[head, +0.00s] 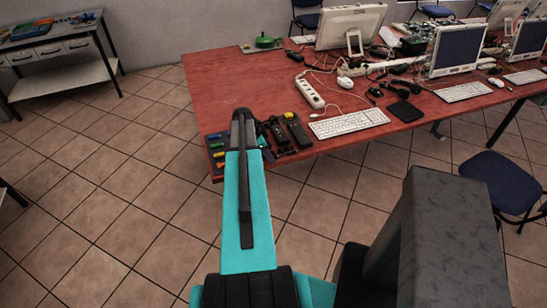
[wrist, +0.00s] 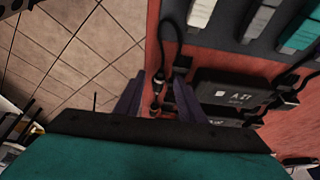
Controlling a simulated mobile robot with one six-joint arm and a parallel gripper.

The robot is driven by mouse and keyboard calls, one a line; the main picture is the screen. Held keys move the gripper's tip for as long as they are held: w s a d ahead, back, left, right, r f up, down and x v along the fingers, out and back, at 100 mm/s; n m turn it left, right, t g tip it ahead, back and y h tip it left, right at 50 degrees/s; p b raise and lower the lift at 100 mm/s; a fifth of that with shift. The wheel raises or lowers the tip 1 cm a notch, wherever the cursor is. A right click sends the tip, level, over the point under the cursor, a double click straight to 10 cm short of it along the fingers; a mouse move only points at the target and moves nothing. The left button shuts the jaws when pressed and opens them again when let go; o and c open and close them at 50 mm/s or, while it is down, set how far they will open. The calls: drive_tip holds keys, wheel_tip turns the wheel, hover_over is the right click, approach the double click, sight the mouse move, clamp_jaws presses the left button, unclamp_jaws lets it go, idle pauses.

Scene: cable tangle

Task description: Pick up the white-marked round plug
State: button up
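In the wrist view, a dark round plug (wrist: 157,84) on a black cable lies at the red table's edge, between the two fingers of my gripper (wrist: 158,98). The fingers stand apart on either side of it, with gaps visible; I cannot tell how far above it they are. A small pale mark shows near the plug, too blurred to read. In the head view my arm hides the gripper and the plug.
A black adapter box (wrist: 232,96) with white marks lies right of the plug. A tray with grey and teal blocks (wrist: 262,22) is beyond it. In the head view, the red table (head: 225,82) also holds a white power strip (head: 309,92) and a keyboard (head: 349,123). Tiled floor is left.

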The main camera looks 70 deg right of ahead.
drive_tip(key=shift+c, duration=0.4)
clamp_jaws()
drive_tip(key=shift+r, duration=0.2)
drive_tip(key=shift+r+b, duration=0.95)
drive_tip(key=shift+r, duration=0.3)
drive_tip(key=shift+a+r, duration=0.25)
drive_tip(key=shift+a, duration=0.05)
drive_tip(key=w+a+r+b, duration=0.1)
drive_tip(key=a+b, duration=0.4)
drive_tip(key=a, duration=1)
drive_tip(key=shift+a+r, duration=0.2)
drive_tip(key=shift+r, duration=0.1)
